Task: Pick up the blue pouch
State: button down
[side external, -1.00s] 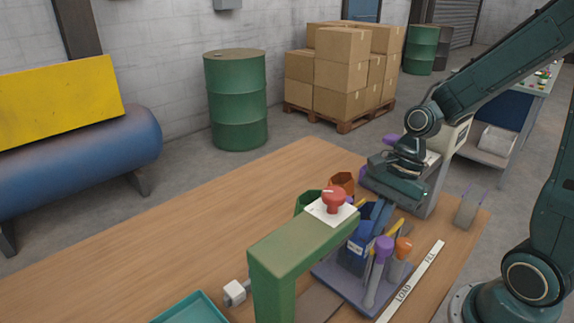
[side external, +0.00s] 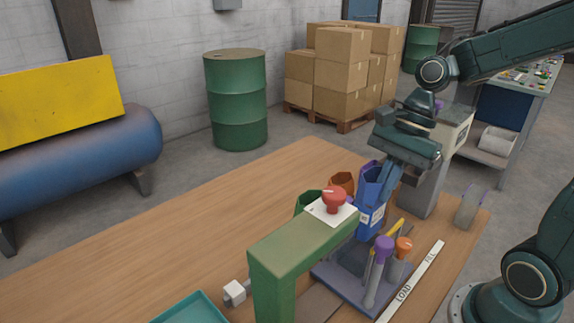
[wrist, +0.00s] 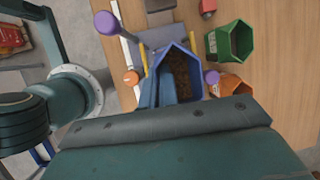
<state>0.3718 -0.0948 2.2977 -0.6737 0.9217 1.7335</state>
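The blue pouch (side external: 368,222) with a white label is raised above the purple-grey stand (side external: 340,272) in the side view. My gripper (side external: 387,192) reaches down from the upper right and is shut on the pouch's side. In the wrist view, the open-topped blue pouch (wrist: 193,88) shows brown grainy contents. The blue fingers of my gripper (wrist: 158,93) are against its left wall; their tips are partly hidden.
A green frame (side external: 300,245) with a red button (side external: 334,199) stands close in front. Green (wrist: 232,42) and orange (wrist: 232,84) containers sit beside the pouch. Purple-topped (side external: 383,245) and orange-topped (side external: 403,246) tools stand on the stand. The left tabletop is mostly clear.

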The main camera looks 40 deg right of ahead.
notch_tip(320, 180, up, 10)
jog(key=shift+f, duration=0.15)
dwell(0.3)
dwell(0.7)
